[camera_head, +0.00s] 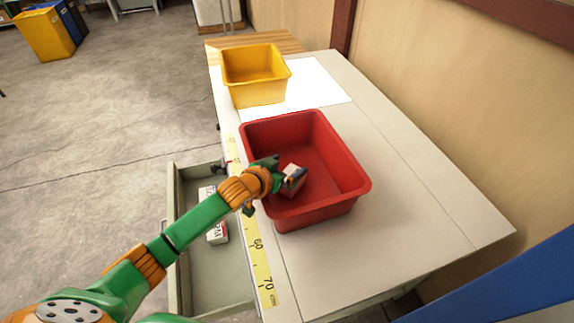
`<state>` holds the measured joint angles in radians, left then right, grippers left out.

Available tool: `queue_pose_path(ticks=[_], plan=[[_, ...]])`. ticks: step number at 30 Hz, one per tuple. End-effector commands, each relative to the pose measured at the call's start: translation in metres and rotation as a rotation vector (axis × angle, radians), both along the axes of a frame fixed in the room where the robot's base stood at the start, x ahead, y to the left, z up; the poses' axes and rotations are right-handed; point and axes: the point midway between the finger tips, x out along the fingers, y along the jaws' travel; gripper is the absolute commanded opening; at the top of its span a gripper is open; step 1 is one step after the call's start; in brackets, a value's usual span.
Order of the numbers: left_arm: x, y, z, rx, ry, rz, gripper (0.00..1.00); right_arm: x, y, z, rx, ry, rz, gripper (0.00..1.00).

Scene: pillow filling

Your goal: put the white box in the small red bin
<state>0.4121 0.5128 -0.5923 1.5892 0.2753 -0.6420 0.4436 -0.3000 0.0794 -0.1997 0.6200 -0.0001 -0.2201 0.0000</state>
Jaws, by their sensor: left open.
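The red bin (345,178) stands on the table, open side up. A small box with a whitish top (291,171) is inside it, near the left wall, tilted. My left gripper (279,176) reaches over the bin's left rim and is open right beside this box; whether it touches the box I cannot tell. The gripper and wrist hide part of the box and of the rim. Another white box with dark and red lettering (218,232) lies in the open drawer (215,285), partly hidden by my left forearm. My right gripper is not in view.
A yellow measuring strip (258,250) runs along the table's left edge. The table (425,205) is clear right of the red bin, up to the wall.

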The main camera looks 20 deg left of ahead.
Motion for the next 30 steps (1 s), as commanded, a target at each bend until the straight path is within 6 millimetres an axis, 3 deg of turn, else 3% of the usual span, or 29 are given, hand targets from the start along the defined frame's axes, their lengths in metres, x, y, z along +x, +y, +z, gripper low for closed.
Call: queue_pose_path(ticks=[6, 21, 30], plan=[[-0.002, 0.002, 0.015, 0.003, 0.002, 0.001, 1.00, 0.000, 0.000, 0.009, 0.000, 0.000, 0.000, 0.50], [-0.090, 0.026, 0.061, 0.003, 0.003, 0.001, 1.00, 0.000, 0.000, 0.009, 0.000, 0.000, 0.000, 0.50], [-0.102, 0.029, 0.069, 0.001, 0.001, 0.001, 1.00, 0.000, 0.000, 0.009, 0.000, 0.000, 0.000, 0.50]])
